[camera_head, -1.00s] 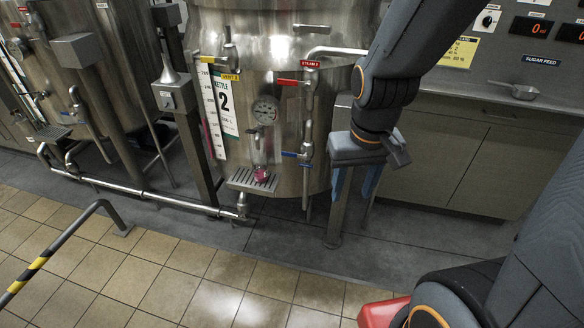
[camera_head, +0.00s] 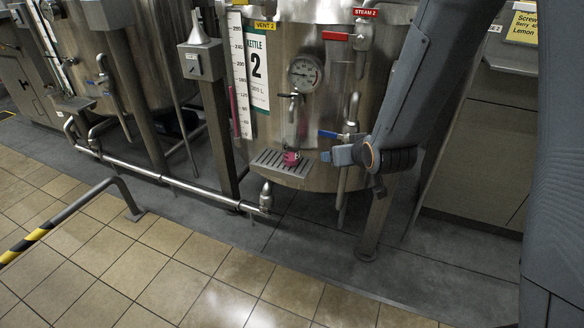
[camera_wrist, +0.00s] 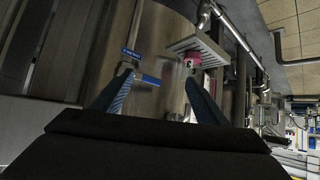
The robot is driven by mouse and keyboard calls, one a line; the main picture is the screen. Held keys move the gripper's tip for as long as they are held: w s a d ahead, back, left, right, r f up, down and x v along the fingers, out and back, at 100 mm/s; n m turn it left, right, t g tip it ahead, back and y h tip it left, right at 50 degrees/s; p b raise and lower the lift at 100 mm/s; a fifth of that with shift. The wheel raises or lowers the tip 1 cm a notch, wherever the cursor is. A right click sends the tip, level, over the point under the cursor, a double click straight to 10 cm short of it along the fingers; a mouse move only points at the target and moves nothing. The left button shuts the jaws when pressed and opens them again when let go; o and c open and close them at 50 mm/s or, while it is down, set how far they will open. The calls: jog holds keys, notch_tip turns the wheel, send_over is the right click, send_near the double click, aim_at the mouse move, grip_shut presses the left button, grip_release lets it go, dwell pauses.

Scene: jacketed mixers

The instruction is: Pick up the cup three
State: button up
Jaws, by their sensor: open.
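The cup three (camera_head: 291,158) is a small pink cup standing on the slatted drip tray (camera_head: 262,160) of kettle 2, under its tap. In the wrist view the pink cup (camera_wrist: 191,60) appears sideways with a "3" label, just past the tip of the right-hand finger. My gripper (camera_head: 328,156) is open and empty, to the right of the cup, its fingers pointing left towards it. In the wrist view the gap between my blue fingers (camera_wrist: 157,78) shows the kettle wall, with the cup off to the right of that gap.
A tap with a blue handle (camera_head: 331,135) is close above my gripper. The dial gauge (camera_head: 304,72) and red steam handle (camera_head: 335,36) are higher on kettle 2 (camera_head: 290,110). A low pipe (camera_head: 170,185) runs along the left.

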aim_at(294, 157)
jog(key=w+a+f+n+t+y+b, duration=0.1)
jog(key=w+a+f+t+y+b, duration=0.25)
jog(key=a+f+b, duration=0.35)
jog(key=w+a+f+n+t+y+b, duration=0.1)
jog(key=w+a+f+t+y+b, duration=0.15)
jog(key=w+f+b, duration=0.45)
jog(key=shift+h, duration=0.4)
jog(key=shift+w+a+r+b, duration=0.3)
jog(key=shift+w+a+b, duration=0.3)
jog(key=shift+w+a, duration=0.2)
jog(key=shift+w+a+r+b, duration=0.25)
jog(key=shift+w+a+b, duration=0.35)
jog(key=shift+w+a, duration=0.2)
jog(key=shift+w+a+r+b, duration=0.3)
jog(key=shift+w+a+b, duration=0.35)
jog(key=shift+w, duration=0.2)
jog(key=c, duration=1.3)
